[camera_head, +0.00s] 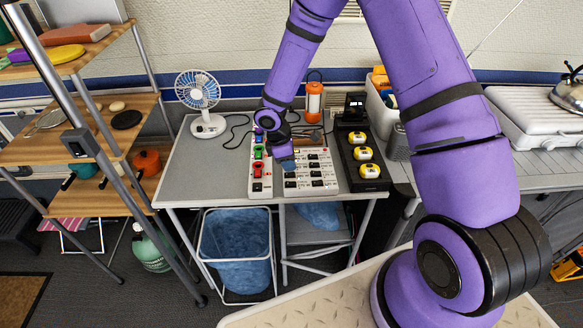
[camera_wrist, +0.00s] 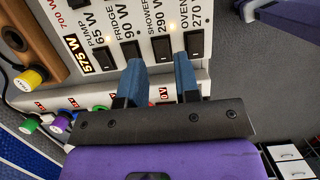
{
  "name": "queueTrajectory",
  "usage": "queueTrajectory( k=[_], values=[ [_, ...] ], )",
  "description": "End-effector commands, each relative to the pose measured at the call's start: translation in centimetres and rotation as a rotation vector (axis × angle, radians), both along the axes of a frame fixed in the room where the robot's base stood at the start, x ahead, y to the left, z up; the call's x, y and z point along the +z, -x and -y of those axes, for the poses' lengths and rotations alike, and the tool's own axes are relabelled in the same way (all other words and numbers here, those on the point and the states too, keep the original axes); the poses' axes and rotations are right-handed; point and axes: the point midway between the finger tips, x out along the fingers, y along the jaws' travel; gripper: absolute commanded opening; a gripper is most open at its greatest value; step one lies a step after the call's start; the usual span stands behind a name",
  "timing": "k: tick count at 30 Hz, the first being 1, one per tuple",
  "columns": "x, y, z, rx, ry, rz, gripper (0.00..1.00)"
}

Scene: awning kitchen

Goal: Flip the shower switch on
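The white switch panel (camera_head: 264,187) lies on the grey table, with rows of black switches. In the wrist view, the black shower switch (camera_wrist: 162,48) sits below the label "SHOWER 290 W", between the fridge switch (camera_wrist: 131,49) and the oven switch (camera_wrist: 193,43). My gripper (camera_wrist: 157,72) has two blue fingers standing apart, with nothing seen between them. The left fingertip is near the fridge switch, the right one near the oven switch. Whether they touch the panel I cannot tell. In the head view my gripper (camera_head: 287,163) is over the panel and hides part of it.
A black strip with yellow-topped timers (camera_head: 363,153) lies right of the panel. An orange lantern (camera_head: 314,98) stands behind it, and a blue fan (camera_head: 199,95) stands at the table's back left. The table's left part (camera_head: 200,165) is clear. Coloured plugs (camera_head: 258,152) line the panel's left side.

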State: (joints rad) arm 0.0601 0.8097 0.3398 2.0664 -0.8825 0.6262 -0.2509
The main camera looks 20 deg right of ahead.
Motion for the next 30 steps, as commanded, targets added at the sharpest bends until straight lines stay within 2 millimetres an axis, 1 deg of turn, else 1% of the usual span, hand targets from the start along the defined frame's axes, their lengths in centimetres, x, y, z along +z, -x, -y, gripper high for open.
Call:
queueTrajectory(
  k=[1,6,12,17,30],
  values=[
    [1.1,-0.2,-0.2,0.000,0.000,0.004,0.30],
    [4.1,-0.4,-1.0,0.000,0.000,0.003,0.30],
    [6.3,-0.6,-1.6,0.001,0.001,0.002,0.30],
    [6.9,-0.5,-1.7,0.000,0.001,-0.001,0.30],
    [7.0,-0.6,-1.7,-0.001,0.001,0.000,0.30]
  ],
)
